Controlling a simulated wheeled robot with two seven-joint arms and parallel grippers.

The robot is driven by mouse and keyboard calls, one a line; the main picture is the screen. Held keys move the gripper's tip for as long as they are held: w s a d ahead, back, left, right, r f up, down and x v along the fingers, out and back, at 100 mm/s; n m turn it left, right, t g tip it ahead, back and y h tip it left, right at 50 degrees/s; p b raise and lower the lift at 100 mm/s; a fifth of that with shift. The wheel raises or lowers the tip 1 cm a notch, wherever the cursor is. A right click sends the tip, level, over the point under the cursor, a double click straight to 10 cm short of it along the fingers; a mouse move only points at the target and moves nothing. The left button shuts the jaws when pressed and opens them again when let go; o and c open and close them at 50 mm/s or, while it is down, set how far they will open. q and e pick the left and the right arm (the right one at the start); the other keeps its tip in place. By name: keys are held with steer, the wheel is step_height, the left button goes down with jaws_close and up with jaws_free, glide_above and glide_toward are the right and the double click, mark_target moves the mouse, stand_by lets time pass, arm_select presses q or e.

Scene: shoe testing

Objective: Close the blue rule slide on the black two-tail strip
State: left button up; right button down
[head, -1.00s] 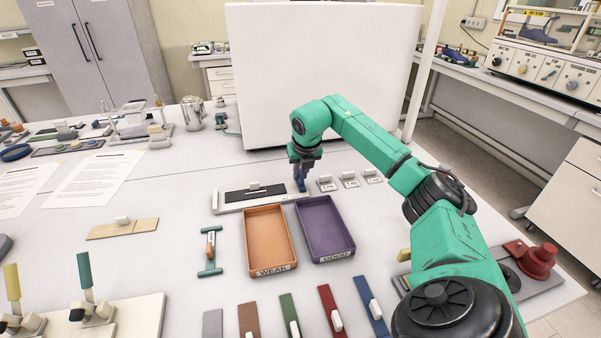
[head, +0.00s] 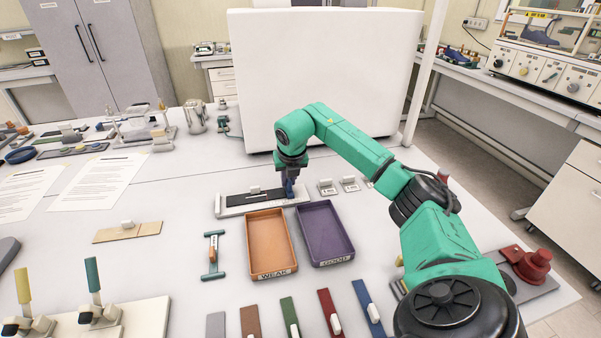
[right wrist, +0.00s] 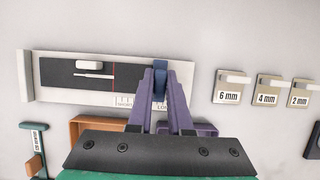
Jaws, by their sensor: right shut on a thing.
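The black two-tail strip (right wrist: 92,78) lies flat on the pale rule board (right wrist: 30,82), with a white tab and a white slit on it. In the head view the strip (head: 245,198) is left of my right gripper. My right gripper (right wrist: 158,72) points down at the right part of the board, its purple fingers shut on the blue rule slide (right wrist: 160,84). The slide is close to the strip's right end; a finger hides whether they touch. In the head view my right gripper (head: 289,188) covers much of the slide. My left gripper is not in view.
An orange WEAK tray (head: 250,250) and a purple GOOD tray (head: 350,235) stand just in front of the board. Small tabbed plates, marked 6 mm (right wrist: 228,97), 4 mm (right wrist: 266,100) and 2 mm (right wrist: 302,101), lie to its right. A large white cabinet (head: 320,65) stands behind.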

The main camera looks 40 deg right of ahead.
steer(key=shift+w+a+r, duration=0.1)
steer(key=shift+w+a, duration=0.4)
steer(key=shift+a, duration=0.25)
steer(key=shift+d, duration=0.1)
steer(key=c, duration=0.8)
jaws_free()
steer(key=shift+s, duration=0.1)
steer(key=shift+c, duration=0.2)
steer(key=shift+s+r, duration=0.15)
steer(key=shift+r, duration=0.3)
steer(key=b+v, duration=0.1)
steer(key=v, duration=1.2)
steer(key=shift+s+r, duration=0.2)
steer(key=shift+s, duration=0.05)
